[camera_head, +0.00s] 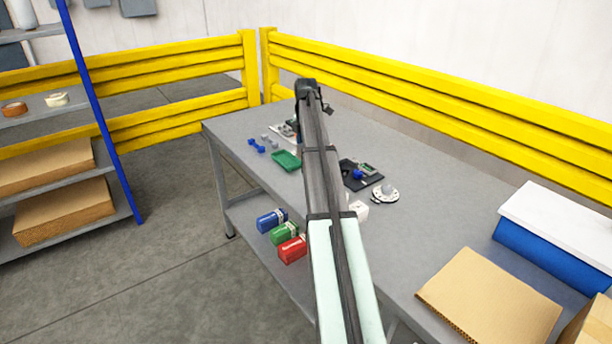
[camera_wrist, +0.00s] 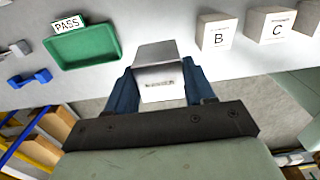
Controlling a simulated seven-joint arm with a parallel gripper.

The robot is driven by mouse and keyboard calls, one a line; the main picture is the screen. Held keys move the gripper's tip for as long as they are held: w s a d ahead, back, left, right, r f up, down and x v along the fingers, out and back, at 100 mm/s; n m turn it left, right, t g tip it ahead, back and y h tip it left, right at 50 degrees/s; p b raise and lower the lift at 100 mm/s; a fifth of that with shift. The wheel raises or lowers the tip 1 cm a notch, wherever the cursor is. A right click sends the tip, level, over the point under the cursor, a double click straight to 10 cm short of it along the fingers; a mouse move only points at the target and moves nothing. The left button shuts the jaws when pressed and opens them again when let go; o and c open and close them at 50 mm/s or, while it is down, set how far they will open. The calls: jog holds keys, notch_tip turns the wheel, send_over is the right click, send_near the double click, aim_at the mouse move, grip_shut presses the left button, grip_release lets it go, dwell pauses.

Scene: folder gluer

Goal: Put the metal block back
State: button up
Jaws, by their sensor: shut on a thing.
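The metal block (camera_wrist: 158,78), a silvery piece with a small marking on its near face, is held in my gripper (camera_wrist: 160,88) between its two blue fingers. In the wrist view it shows against the grey table, close to the right of a green tray (camera_wrist: 85,48) with a PASS label. White blocks marked B (camera_wrist: 215,34) and C (camera_wrist: 268,27) stand to its right. Whether the block touches the table I cannot tell. In the head view my arm hides the block and gripper; the green tray (camera_head: 286,161) shows left of the arm.
Blue parts (camera_head: 255,146) lie left of the tray. A dark board (camera_head: 362,174) and a round white piece (camera_head: 385,193) lie right of my arm. Cardboard (camera_head: 488,300) and a blue-white box (camera_head: 555,240) are at the right. Coloured containers (camera_head: 284,234) sit on the lower shelf.

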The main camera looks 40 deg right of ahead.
jog(key=shift+f, duration=4.55)
jog(key=shift+f, duration=0.15)
jog(key=o, duration=1.4)
notch_tip(320, 180, up, 12)
jog(key=shift+r, duration=0.15)
